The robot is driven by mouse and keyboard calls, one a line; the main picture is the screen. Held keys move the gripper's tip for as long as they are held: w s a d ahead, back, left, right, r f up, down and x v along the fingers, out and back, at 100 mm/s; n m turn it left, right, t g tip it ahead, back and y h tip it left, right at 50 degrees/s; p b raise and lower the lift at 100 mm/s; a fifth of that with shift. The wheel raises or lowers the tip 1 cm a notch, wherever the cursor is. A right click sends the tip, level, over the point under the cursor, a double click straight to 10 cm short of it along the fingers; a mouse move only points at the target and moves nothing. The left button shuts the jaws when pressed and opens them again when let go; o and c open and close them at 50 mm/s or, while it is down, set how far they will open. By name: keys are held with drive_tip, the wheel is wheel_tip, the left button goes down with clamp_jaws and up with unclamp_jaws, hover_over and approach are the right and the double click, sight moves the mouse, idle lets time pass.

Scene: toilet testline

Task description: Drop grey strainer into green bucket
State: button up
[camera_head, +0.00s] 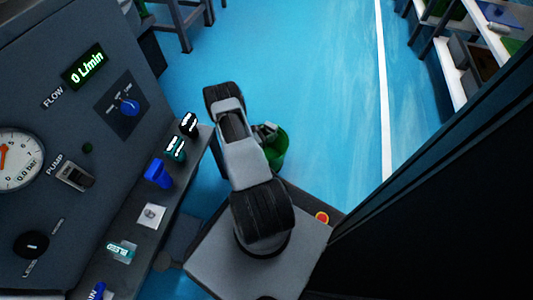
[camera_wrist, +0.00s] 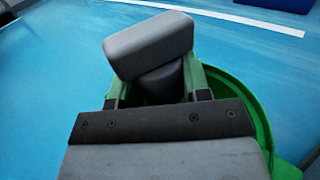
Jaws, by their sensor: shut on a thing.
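The grey strainer (camera_wrist: 150,45) shows in the wrist view as a grey block with a darker part below it. My gripper (camera_wrist: 158,82) is shut on it, with a finger on either side. The green bucket (camera_wrist: 240,93) lies below and behind the gripper, its rim curving out to the right. In the head view the green bucket (camera_head: 280,152) stands on the blue floor, partly hidden behind my arm. My gripper (camera_head: 266,130) shows there as a small grey shape over the bucket's upper left part. The strainer's lower end is hidden.
A grey test panel with a gauge (camera_head: 16,160), knobs and a ledge of switches (camera_head: 158,174) fills the left of the head view. Shelves (camera_head: 450,70) stand at the upper right. A dark post takes the lower right. Blue floor around the bucket is clear.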

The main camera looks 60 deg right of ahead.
sight(269, 127)
drive_tip(key=o, duration=1.1)
drive_tip(key=shift+c, duration=0.2)
wheel_tip(269, 127, up, 4)
drive_tip(key=p, duration=0.3)
drive_tip(key=shift+s+a+r, duration=0.1)
drive_tip(key=shift+a+r, duration=0.05)
drive_tip(key=shift+r, duration=0.1)
drive_tip(key=a+r+p, duration=0.1)
drive_tip(key=s+a+r+p, duration=0.1)
drive_tip(key=r, duration=0.1)
drive_tip(key=s+a+r+p, duration=0.1)
drive_tip(key=r, duration=0.1)
drive_tip(key=shift+s+a+p, duration=0.2)
drive_tip(key=shift+p, duration=0.15)
drive_tip(key=s+a+r+p, duration=0.3)
drive_tip(key=s+a, duration=0.2)
drive_tip(key=a, duration=0.2)
drive_tip(key=shift+s+a+r, duration=0.3)
